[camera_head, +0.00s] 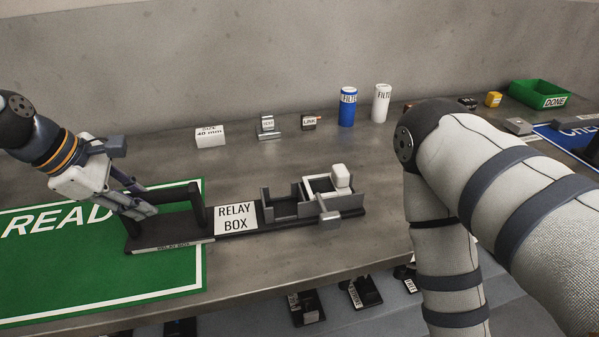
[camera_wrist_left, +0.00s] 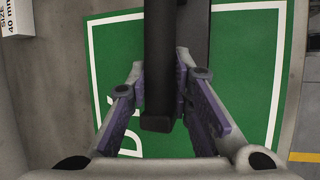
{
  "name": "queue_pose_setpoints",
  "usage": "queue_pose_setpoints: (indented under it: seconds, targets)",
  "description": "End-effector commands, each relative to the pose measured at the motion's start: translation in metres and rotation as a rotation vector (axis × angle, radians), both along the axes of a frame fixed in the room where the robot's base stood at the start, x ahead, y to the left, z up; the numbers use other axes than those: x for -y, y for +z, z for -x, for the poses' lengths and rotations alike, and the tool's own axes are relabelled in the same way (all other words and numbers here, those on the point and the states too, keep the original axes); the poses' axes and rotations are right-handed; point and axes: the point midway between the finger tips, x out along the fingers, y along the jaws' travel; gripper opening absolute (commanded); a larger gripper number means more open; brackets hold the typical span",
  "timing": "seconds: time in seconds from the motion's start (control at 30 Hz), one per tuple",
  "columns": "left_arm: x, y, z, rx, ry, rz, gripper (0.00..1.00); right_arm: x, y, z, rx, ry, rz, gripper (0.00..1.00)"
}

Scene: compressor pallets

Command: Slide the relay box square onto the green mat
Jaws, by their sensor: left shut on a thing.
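The relay box (camera_head: 235,218) is a long black tray with a white "RELAY BOX" label and a dark handle frame at its left end. Its left end lies over the right part of the green mat (camera_head: 60,275); the rest is on bare grey table to the right. Its front edge looks roughly parallel to the mat's front edge. My left gripper (camera_head: 138,207) is shut on the handle at the left end. In the left wrist view its fingers (camera_wrist_left: 160,105) flank the dark handle bar (camera_wrist_left: 159,60), with green mat below. My right gripper is out of view.
A white size block (camera_head: 210,136), small grey and brown parts, a blue filter (camera_head: 347,107) and a white filter (camera_head: 381,102) stand at the back. A green bin (camera_head: 540,94) is far right. My right arm covers the right side. Dark parts sit below the table's front edge.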

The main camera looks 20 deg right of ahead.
Motion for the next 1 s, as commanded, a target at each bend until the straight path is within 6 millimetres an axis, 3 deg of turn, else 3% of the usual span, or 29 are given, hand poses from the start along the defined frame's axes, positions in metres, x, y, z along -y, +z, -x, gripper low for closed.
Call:
queue_pose_setpoints:
  seconds: [0.47,0.5,0.6,0.87,1.0]
  targets:
    - [-0.007,-0.007,0.002,-0.013,0.000,-0.005,0.00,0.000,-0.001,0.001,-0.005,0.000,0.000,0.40]
    - [-0.007,-0.007,0.002,-0.013,0.000,-0.005,0.25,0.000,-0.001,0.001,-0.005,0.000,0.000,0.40]
    - [-0.006,-0.006,0.002,-0.012,-0.001,-0.005,0.44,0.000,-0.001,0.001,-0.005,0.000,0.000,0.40]
    - [-0.006,-0.003,0.001,-0.005,0.000,-0.002,0.44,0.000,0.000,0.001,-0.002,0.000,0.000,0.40]
    - [-0.011,0.013,0.003,0.000,0.001,-0.002,0.44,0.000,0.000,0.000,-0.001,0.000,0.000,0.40]
